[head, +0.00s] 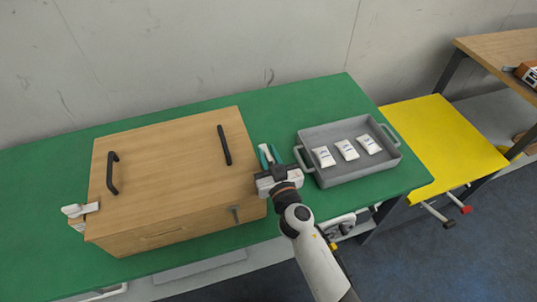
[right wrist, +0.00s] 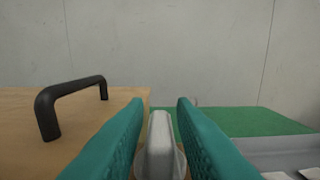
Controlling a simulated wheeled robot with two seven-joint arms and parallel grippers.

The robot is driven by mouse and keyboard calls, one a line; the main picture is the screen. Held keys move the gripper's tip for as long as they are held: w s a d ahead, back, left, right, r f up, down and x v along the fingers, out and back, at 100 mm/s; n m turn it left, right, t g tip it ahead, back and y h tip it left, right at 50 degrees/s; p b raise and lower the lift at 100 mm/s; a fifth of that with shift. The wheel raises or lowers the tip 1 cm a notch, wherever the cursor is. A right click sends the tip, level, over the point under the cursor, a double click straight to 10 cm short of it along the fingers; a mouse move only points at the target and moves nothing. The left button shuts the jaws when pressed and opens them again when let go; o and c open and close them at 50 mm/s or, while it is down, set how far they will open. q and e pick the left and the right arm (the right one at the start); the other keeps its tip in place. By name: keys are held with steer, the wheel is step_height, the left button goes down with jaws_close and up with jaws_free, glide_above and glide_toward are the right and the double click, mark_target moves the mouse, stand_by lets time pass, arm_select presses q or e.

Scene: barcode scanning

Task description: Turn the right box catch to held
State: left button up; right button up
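The wooden box (head: 165,165) stands on the green table, with two black handles on its lid. My right gripper (head: 270,155) is at the box's right side, its teal fingers pointing toward the wall. In the right wrist view the fingers (right wrist: 160,108) are apart, on either side of a grey rounded lever (right wrist: 160,145), which looks like the right box catch. Narrow gaps show beside the lever, so it does not look clamped. My left gripper is out of view.
A grey tray (head: 345,177) with several white packets stands just right of my right gripper. A yellow surface (head: 440,145) lies farther right. Green table (head: 300,115) is clear behind the gripper.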

jaws_close()
